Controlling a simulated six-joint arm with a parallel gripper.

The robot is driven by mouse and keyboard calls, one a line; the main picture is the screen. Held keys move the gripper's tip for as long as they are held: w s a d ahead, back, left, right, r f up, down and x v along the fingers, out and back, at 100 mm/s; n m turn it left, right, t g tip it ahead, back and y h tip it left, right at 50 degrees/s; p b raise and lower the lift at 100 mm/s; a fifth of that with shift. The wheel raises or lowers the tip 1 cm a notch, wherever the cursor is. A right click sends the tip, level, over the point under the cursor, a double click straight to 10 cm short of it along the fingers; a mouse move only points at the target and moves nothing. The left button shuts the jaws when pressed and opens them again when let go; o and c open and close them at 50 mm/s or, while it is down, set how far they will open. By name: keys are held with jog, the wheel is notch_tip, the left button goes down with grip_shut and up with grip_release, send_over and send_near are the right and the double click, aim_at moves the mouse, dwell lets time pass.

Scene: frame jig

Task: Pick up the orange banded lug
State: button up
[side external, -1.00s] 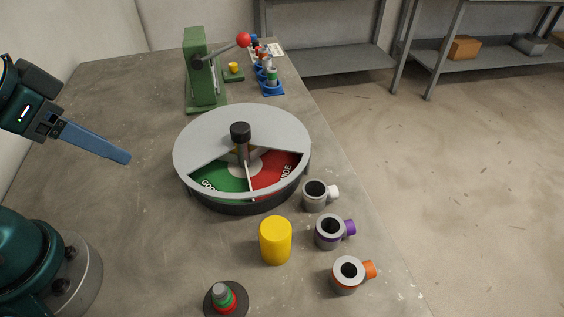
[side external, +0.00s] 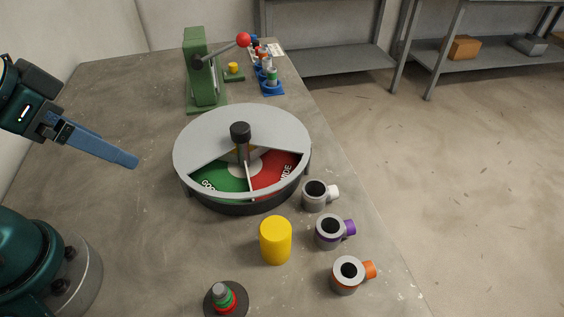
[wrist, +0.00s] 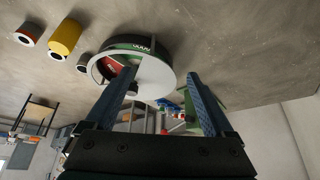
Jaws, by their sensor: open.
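The orange banded lug (side external: 347,275) is a short grey hollow cylinder with an orange stub on its side. It stands upright near the table's right edge, nearest the camera in a row of three lugs. My gripper (side external: 132,161) is open and empty, high at the left in the side view and well apart from the lug. In the wrist view both blue fingers of my gripper (wrist: 162,76) are spread with nothing gripped. I cannot tell for sure which small part there is the orange lug.
Beside it stand a purple banded lug (side external: 329,232), a white banded lug (side external: 314,195) and a yellow cylinder (side external: 276,241). A round grey dial fixture (side external: 215,140) fills the middle. A ringed plug (side external: 224,299) stands in front; a green press (side external: 201,75) stands behind.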

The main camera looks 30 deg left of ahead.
jog(key=w+d+r+m+t+h, duration=0.1)
jog(key=w+d+r+m, duration=0.25)
jog(key=w+r, duration=0.2)
jog(key=m+g+h, duration=0.3)
jog(key=m+g, duration=0.2)
jog(key=m, duration=0.7)
send_over(344, 272)
jog(key=s+a, duration=0.1)
jog(key=a, duration=0.1)
jog(key=shift+n, duration=0.25)
jog(key=f, duration=1.6)
jog(key=shift+s, duration=0.2)
jog(key=shift+s+d+f, duration=0.15)
jog(key=shift+d+f, duration=0.05)
jog(key=shift+x, duration=2.3)
grip_shut()
